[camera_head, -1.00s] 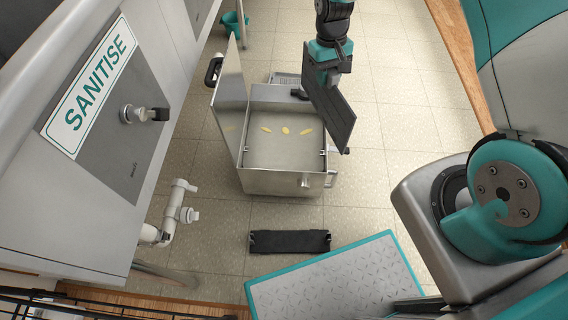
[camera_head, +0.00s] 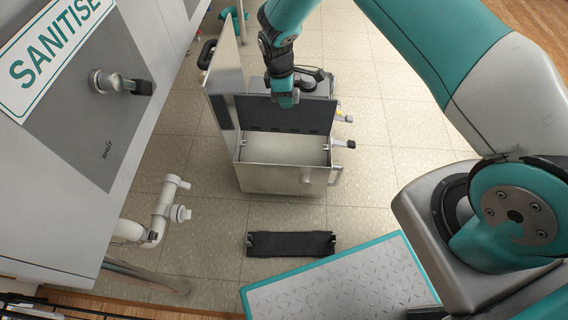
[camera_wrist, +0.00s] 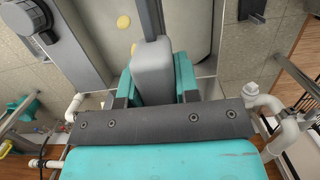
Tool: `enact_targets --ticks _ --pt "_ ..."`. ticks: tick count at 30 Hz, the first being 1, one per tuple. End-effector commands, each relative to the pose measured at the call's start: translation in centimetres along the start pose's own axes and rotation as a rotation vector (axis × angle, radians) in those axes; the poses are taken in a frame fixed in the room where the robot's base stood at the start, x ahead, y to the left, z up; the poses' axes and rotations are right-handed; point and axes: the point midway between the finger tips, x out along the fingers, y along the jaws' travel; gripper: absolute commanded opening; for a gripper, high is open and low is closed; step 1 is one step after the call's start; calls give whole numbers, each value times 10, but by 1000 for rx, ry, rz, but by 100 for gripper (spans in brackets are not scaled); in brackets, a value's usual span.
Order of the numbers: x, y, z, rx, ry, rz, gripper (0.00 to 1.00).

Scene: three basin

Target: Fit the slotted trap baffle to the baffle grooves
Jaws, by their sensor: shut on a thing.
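The slotted trap baffle (camera_head: 290,115) is a dark grey plate with slots along its lower edge. My gripper (camera_head: 285,97) is shut on its upper edge, and it hangs upright across the steel trap box (camera_head: 268,180). In the wrist view my gripper (camera_wrist: 152,88) closes on a grey block, with the baffle (camera_wrist: 152,18) seen nearly edge-on. Small dark fittings, perhaps the baffle grooves, show on the inner walls at left (camera_head: 243,148) and right (camera_head: 328,147). The baffle hides the box's far part. I cannot tell whether its ends touch any groove.
An upright steel lid (camera_head: 223,85) stands at the box's left. Tiled floor right of the box is clear.

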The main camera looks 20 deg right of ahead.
Motion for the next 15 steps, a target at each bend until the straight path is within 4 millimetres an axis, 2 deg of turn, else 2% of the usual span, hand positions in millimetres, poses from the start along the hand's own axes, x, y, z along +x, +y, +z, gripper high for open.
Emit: enact_targets --ticks 15 --pt "4 1 -2 -16 1 4 0"
